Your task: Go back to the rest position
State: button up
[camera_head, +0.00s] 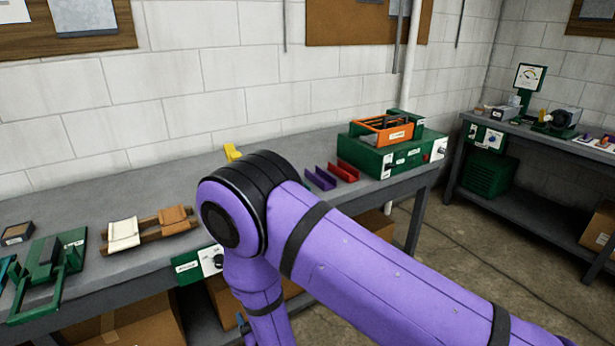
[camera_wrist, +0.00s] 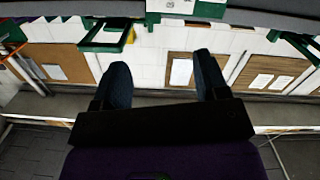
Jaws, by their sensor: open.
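My gripper (camera_wrist: 158,82) shows in the wrist view with its two dark fingers spread apart and nothing between them. It is open and empty. The wrist view looks out toward a white block wall with brown boards, which appears upside down. In the head view my purple arm crosses the middle and right, bent at a black joint, in front of the grey bench (camera_head: 95,215). The gripper itself is hidden or out of frame there.
The bench bears a green fixture (camera_head: 45,275), tan and white pads (camera_head: 150,228), purple and red channel pieces (camera_head: 343,172), and a green box (camera_head: 385,158) with an orange tray (camera_head: 383,128). A second bench (camera_head: 525,135) stands at right. Open floor (camera_head: 480,260) lies between. Cardboard boxes sit below.

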jog(key=w+d+r+m+g+h, duration=0.1)
jog(key=w+d+r+m, duration=0.15)
jog(key=w+r, duration=0.4)
jog(key=w+d+r+m+g+h, duration=0.1)
jog(key=w+d+r+h, duration=0.2)
jog(key=r, duration=0.6)
jog(key=s+d+r+m+g+h, duration=0.1)
jog(key=s+d+r+m+g, duration=0.15)
jog(key=d+r, duration=1.85)
jog(key=s+d+r+m+g+h, duration=0.1)
jog(key=s+d+r, duration=0.2)
jog(key=s, duration=0.6)
jog(key=s+d+r+g+h, duration=0.1)
jog(key=s+d+r+g, duration=0.1)
jog(key=s+d, duration=0.6)
jog(key=s+d+r+m+g+h, duration=0.1)
jog(key=s+d+r, duration=0.3)
jog(key=s, duration=0.6)
jog(key=shift+d+r+m+g, duration=0.15)
jog(key=shift+d+m+g, duration=0.15)
jog(key=shift+d+g, duration=0.45)
